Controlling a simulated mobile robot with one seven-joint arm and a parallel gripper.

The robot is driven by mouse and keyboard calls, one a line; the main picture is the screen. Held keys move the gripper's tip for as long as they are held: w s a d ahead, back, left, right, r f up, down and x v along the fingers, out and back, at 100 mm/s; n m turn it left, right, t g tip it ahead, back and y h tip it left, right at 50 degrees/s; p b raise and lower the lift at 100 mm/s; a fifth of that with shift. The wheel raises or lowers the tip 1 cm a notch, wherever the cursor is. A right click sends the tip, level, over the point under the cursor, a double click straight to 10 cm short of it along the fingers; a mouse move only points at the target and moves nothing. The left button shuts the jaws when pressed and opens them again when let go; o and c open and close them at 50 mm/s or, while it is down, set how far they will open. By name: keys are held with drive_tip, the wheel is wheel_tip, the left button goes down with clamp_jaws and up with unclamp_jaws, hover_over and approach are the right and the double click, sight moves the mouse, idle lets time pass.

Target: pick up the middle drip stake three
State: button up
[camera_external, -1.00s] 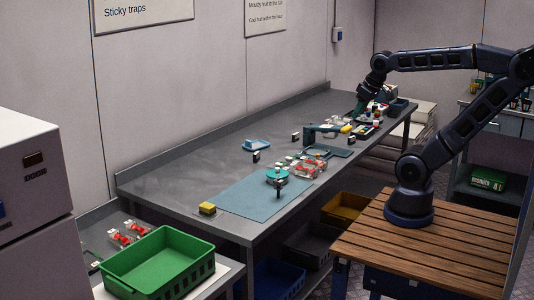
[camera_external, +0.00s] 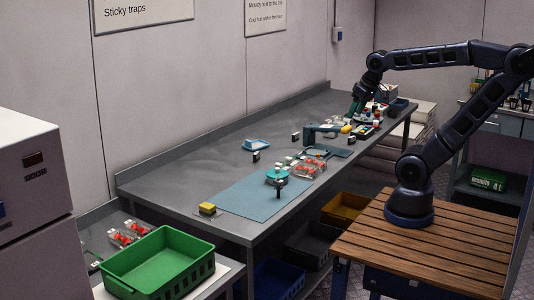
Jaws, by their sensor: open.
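My gripper (camera_external: 354,114) is open and points down over the far right part of the grey bench (camera_external: 190,180), beside a crowded group of small things. Its fingertips are small and partly merge with the things behind them. I cannot make out for certain which of the small things is the middle drip stake; the stakes are too small to tell apart or are hidden in the group near my gripper.
A blue mat (camera_external: 240,199) lies at the bench's near end, with a teal round thing (camera_external: 276,177) and clear punnets of red berries (camera_external: 312,168) by its far edge. A light blue tray (camera_external: 256,144), yellow sponge (camera_external: 207,207) and green crate (camera_external: 160,262) also show. The bench's left middle is clear.

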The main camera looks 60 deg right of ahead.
drive_tip(key=w+a+f+m+g, duration=0.1)
drive_tip(key=w+a+f+m, duration=0.15)
drive_tip(key=w+m, duration=0.35)
drive_tip(key=m+g, duration=0.3)
drive_tip(key=m, duration=0.9)
hover_over(278, 180)
wheel_tip(278, 180, down, 14)
drive_tip(key=shift+a+f+m, duration=0.15)
drive_tip(key=shift+f+m, duration=0.15)
drive_tip(key=shift+f, duration=0.1)
drive_tip(key=shift+s+f, duration=0.15)
drive_tip(key=shift+f, duration=4.95)
drive_tip(key=shift+c, duration=0.4)
drive_tip(key=c, duration=1)
